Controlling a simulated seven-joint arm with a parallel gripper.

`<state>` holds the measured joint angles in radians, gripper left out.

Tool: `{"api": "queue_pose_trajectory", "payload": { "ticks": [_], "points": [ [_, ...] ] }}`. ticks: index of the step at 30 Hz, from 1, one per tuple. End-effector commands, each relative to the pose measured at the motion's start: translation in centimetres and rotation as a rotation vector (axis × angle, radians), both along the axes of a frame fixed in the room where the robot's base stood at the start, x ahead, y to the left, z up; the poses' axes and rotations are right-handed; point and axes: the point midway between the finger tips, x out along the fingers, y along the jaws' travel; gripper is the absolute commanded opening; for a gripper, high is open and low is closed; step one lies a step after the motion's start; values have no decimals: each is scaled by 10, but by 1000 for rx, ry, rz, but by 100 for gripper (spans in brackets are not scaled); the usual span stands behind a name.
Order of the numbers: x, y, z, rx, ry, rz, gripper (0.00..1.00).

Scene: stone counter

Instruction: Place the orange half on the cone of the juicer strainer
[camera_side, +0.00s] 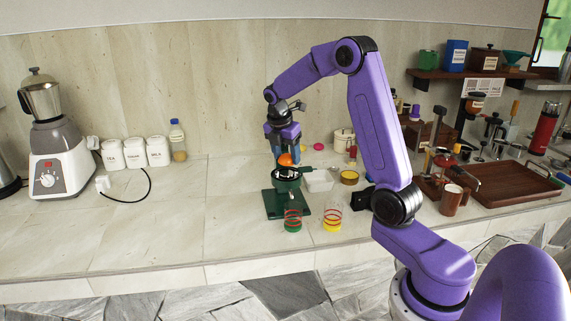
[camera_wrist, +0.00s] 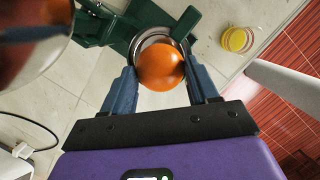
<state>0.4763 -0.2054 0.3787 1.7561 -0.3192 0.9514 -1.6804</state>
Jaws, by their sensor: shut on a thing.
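An orange half (camera_side: 285,159) is held between the fingers of my gripper (camera_side: 284,149), just above the juicer. In the wrist view the orange half (camera_wrist: 160,66) shows its rounded peel side, with a blue finger of my gripper (camera_wrist: 163,82) on each side. The green juicer (camera_side: 287,194) stands on the counter below. Its strainer (camera_side: 287,172) is a metal bowl; in the wrist view the strainer rim (camera_wrist: 140,42) shows around the orange. The cone is hidden, and I cannot tell whether the orange touches it.
Two striped glasses, one green-based (camera_side: 293,220) and one yellow-based (camera_side: 332,217), stand in front of the juicer. A white tray (camera_side: 319,181) and a yellow-topped cup (camera_side: 349,177) lie to its right. The counter to its left (camera_side: 190,225) is clear.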

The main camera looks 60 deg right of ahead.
Motion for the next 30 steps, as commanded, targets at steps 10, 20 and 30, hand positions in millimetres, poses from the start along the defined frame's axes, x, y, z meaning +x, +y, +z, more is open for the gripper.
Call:
{"api": "queue_pose_trajectory", "payload": {
  "ticks": [10, 20, 30],
  "points": [
    [4, -2, -35, 0, 0, 0, 29],
    [4, -2, -37, 0, 0, 0, 29],
    [4, -2, -38, 0, 0, 0, 85]
  ]
}}
